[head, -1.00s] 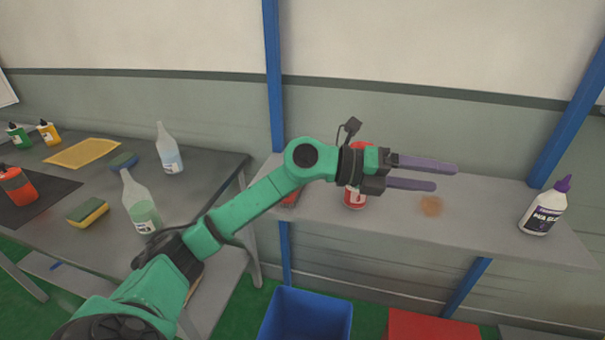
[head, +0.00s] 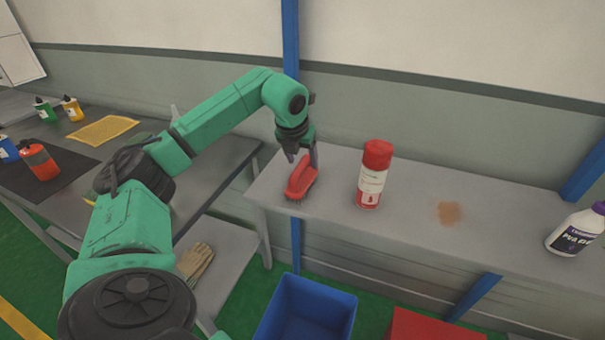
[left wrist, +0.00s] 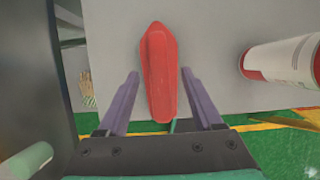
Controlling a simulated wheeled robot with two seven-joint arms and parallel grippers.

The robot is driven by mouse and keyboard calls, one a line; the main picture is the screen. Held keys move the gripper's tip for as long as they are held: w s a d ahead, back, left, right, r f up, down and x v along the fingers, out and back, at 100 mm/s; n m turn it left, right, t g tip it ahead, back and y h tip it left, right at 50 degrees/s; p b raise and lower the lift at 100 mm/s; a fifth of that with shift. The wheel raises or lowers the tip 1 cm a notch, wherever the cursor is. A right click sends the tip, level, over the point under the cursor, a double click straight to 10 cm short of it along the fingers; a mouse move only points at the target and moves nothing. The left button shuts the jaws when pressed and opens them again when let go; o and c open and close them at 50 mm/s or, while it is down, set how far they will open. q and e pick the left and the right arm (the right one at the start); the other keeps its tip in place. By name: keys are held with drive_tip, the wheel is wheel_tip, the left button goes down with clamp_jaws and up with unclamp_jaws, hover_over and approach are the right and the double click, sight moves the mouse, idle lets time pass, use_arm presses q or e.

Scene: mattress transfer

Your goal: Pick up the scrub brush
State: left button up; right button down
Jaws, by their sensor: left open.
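The scrub brush (head: 301,181) is red and lies on the left end of the grey shelf (head: 330,222). My left gripper (head: 302,156) is open and points down just above and behind the brush's far end. In the left wrist view, the red brush (left wrist: 158,75) lies between and beyond the two purple fingers of the left gripper (left wrist: 158,88), with a gap on each side. The bristles show only slightly under the brush in the head view. My right gripper is not in view.
A red and white spray can (head: 373,175) stands close to the right of the brush. A blue bin (head: 306,312) and a red bin (head: 430,328) sit below. The left table (head: 225,165) holds bottles and a yellow cloth (head: 102,130).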

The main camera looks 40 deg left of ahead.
sight(302, 163)
use_arm(q)
drive_tip(key=shift+x, duration=1.55)
drive_tip(key=shift+s, duration=0.1)
clamp_jaws()
drive_tip(key=shift+r, duration=0.15)
